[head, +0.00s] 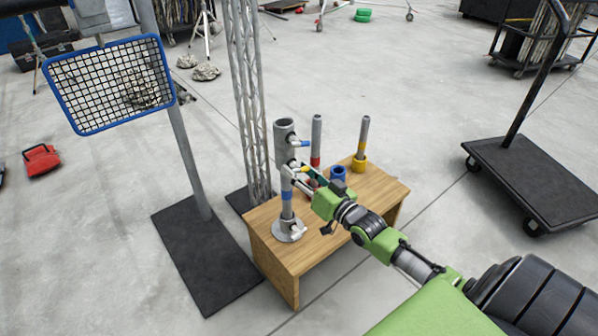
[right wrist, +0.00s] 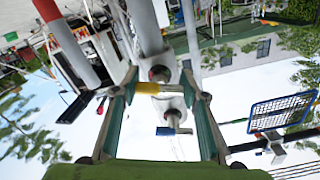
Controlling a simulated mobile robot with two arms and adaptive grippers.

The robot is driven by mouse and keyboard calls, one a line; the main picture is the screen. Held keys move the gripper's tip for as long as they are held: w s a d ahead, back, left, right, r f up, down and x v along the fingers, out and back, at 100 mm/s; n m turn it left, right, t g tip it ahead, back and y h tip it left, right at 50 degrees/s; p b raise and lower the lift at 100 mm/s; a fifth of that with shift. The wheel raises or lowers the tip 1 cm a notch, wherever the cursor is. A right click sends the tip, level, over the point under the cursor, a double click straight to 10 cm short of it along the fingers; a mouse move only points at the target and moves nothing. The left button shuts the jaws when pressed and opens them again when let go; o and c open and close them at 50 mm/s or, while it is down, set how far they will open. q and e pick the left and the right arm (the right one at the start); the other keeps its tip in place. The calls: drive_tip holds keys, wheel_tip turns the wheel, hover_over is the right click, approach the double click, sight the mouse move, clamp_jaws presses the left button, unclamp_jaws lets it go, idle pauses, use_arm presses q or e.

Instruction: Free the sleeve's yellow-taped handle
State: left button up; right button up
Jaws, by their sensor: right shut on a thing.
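In the head view a grey upright stand (head: 286,178) with a wider sleeve-like top rises from a round base on the wooden table (head: 262,250). A blue-taped handle (head: 303,144) sticks out near its top. My left gripper is not in view.
A red-banded post (head: 316,140) stands behind the stand. A yellow cup with a post (head: 359,164) and a blue cup (head: 338,173) stand to the right. A blue-framed mesh panel (head: 110,85) is at left; a black cart (head: 535,180) is at right.

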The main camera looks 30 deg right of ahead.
drive_tip(key=o, duration=1.1)
drive_tip(key=shift+r, duration=0.1)
drive_tip(key=shift+o, duration=0.2)
drive_tip(key=s, duration=1.2)
drive_tip(key=shift+d, duration=0.45)
